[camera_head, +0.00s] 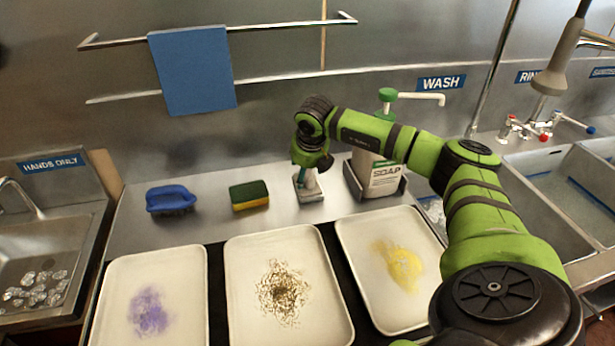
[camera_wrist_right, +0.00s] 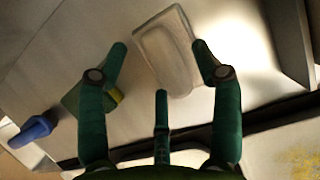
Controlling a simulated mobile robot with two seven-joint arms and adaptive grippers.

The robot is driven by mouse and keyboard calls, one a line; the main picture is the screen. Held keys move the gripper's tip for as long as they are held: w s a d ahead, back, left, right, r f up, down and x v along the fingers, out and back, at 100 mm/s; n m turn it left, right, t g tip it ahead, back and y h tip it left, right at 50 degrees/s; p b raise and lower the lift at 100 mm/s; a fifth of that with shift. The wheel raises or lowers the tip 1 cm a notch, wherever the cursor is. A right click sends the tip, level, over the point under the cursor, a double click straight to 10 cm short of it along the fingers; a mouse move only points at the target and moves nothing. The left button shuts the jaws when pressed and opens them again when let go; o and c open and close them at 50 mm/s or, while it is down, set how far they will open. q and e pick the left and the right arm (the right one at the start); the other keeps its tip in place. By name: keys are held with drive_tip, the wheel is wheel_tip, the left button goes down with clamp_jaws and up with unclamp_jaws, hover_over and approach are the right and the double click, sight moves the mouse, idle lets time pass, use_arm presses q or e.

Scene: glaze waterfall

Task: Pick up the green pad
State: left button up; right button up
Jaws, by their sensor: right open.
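A green and yellow sponge (camera_head: 249,195) lies on the steel counter behind the middle tray, its dark green pad side showing. It also shows in the right wrist view (camera_wrist_right: 85,99), left of the fingers and partly hidden by one of them. My left gripper is not in view.
A blue brush (camera_head: 171,200) lies left of the sponge. A soap bottle (camera_head: 378,172) stands in a holder right of my gripper. Stained trays (camera_head: 285,240) line the front. A blue cloth (camera_head: 192,72) hangs on a rail behind. Sinks lie at both sides.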

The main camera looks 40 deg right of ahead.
drive_tip(key=shift+c, duration=0.8)
clamp_jaws()
use_arm(q)
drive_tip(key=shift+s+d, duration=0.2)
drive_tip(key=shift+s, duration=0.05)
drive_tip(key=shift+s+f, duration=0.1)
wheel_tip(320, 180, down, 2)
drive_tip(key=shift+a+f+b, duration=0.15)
drive_tip(key=shift+b, duration=1.05)
use_arm(e)
wheel_tip(320, 180, up, 10)
